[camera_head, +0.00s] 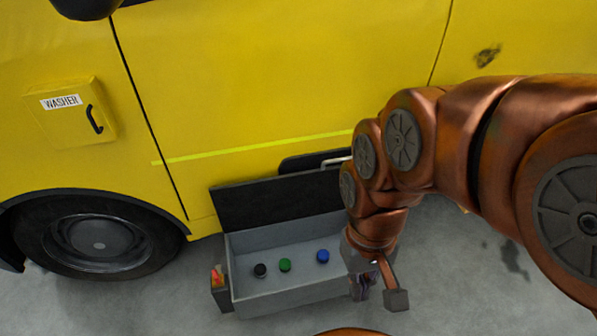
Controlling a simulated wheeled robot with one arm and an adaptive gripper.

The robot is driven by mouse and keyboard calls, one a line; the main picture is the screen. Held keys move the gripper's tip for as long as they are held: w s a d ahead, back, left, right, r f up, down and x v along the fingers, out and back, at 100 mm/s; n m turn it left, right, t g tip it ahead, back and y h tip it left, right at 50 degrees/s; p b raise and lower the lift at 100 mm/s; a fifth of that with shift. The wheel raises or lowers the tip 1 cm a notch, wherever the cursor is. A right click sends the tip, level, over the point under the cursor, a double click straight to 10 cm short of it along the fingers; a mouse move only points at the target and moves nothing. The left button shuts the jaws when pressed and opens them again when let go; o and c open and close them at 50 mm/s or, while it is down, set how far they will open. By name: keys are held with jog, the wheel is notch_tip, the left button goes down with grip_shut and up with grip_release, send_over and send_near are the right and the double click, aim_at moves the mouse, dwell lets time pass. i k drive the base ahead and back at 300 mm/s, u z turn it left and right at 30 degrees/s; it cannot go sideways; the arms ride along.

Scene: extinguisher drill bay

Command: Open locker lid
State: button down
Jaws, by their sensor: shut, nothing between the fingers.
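The locker is a grey open-topped box (290,290) on the floor beside the yellow vehicle. Its black lid (270,200) stands raised at the back edge, tilted toward the vehicle, so the inside shows. A black, a green and a blue round piece lie inside. My gripper (396,299) is shut and empty at the box's right end, apart from the lid. My arm hides the right part of the lid and the box's back right corner.
The yellow vehicle (240,90) stands close behind the locker, with a wheel (98,246) at left. A small panel marked WASHER (75,115) has a black handle. A small dark box with an orange top (218,285) adjoins the locker's left end. Floor in front is clear.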

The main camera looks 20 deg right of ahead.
aim_at(275, 200)
jog(key=k, duration=1.2)
jog(key=u, duration=0.8)
jog(key=i, duration=2.05)
jog(key=z, duration=0.8)
